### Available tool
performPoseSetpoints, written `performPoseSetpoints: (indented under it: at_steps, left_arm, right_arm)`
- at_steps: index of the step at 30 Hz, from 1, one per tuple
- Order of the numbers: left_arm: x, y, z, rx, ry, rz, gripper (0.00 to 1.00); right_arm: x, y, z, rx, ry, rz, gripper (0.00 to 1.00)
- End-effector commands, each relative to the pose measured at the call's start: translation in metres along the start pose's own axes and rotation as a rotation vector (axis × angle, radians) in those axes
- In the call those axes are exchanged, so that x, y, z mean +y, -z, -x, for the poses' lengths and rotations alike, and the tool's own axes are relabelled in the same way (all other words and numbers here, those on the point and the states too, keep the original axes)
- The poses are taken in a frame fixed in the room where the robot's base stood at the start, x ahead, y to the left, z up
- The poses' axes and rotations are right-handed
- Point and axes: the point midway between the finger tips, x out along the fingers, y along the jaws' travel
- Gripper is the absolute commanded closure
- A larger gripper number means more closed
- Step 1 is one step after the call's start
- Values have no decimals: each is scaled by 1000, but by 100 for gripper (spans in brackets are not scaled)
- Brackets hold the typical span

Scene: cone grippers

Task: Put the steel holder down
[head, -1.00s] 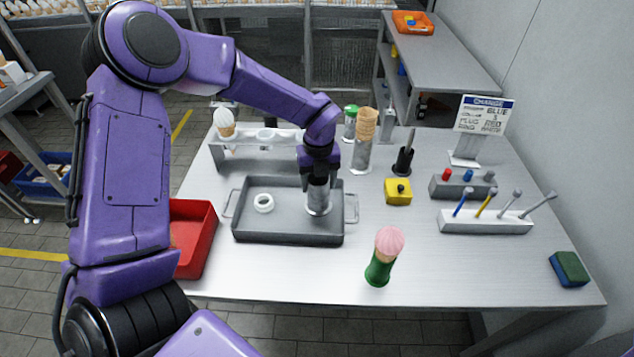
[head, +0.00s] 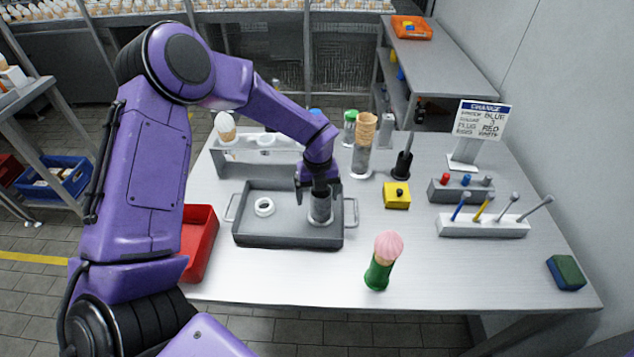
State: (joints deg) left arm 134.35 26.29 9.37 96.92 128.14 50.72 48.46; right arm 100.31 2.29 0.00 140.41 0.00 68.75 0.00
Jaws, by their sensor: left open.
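The steel holder (head: 320,211), a grey cylinder on a wider round foot, stands upright in the right part of the grey tray (head: 270,241). My left gripper (head: 318,192) is at its top, pointing down. Its jaws are open, one finger to the left of the holder and one to the right. The gripper hides the holder's upper rim, and I cannot tell if a finger still touches it. My right gripper is not in view.
A white ring (head: 264,207) lies in the tray's left part. A red bin (head: 201,243) is to the left. A green holder with a pink-topped cone (head: 383,262) stands at the front right. A cone rack (head: 258,157) and yellow button box (head: 397,195) are nearby.

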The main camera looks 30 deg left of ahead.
Motion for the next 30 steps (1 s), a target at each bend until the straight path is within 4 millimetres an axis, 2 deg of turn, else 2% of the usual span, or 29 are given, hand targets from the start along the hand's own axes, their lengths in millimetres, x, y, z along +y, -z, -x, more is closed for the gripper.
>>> performPoseSetpoints:
  at_steps: [9, 15, 19, 30]
  left_arm:
    - [-1, -1, 78, -5, 9, 2, 11]
    - [-1, -1, 111, -4, 6, 1, 11]
    - [0, 0, 118, -2, 4, 1, 11]
    - [0, 0, 118, -2, 4, 1, 11]
  right_arm:
    - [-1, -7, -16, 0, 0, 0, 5]
    - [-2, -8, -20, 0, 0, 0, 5]
    - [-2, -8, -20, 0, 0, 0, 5]
    - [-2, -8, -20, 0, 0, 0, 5]
